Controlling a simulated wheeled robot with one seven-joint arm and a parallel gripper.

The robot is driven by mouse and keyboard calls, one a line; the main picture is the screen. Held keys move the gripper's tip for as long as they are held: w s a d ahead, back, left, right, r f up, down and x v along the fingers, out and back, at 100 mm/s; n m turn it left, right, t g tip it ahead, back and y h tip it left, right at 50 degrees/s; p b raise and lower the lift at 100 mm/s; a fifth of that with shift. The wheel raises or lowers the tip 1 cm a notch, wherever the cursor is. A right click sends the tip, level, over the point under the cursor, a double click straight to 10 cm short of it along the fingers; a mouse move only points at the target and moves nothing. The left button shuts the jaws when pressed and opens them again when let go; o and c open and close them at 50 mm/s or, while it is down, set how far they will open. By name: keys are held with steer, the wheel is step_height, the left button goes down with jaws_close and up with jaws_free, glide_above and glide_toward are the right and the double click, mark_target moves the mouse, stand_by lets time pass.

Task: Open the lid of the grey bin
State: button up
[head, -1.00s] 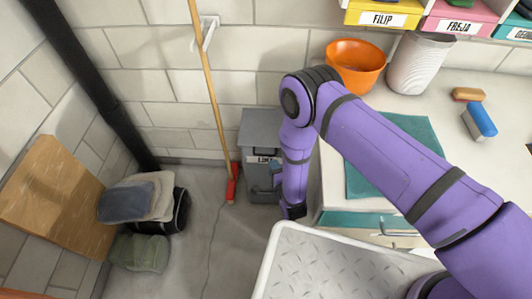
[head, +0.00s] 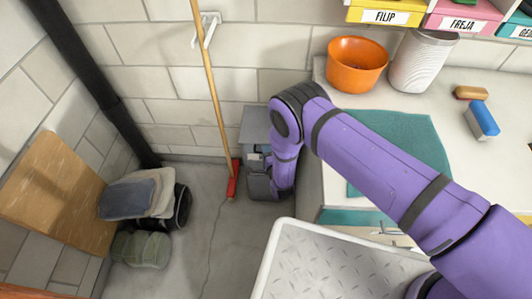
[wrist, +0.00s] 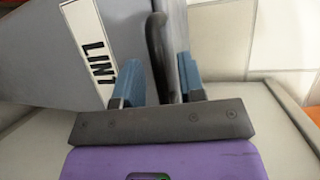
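The grey bin (head: 254,128) stands on the floor against the back wall, left of the counter, partly hidden behind my arm. In the wrist view its grey front (wrist: 40,55) carries a white label (wrist: 90,50) reading about "LINT". A dark upright bar, seemingly a handle (wrist: 157,50), stands out beside the label. My gripper (wrist: 158,82) has its blue fingers apart, one on each side of this bar. A gap shows beside the bar, and I cannot tell whether either finger touches it. The head view hides my fingers behind the arm. No opening into the bin shows.
A broom with a red head (head: 233,180) leans just left of the bin. The counter (head: 410,95) is close on the right, with an orange bowl (head: 356,65) on it. Folded cloths (head: 130,198) lie at the left. Floor between is clear.

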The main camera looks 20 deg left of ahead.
steer(key=shift+w+a, duration=0.1)
steer(key=shift+w, duration=0.05)
steer(key=shift+c, duration=0.2)
jaws_close()
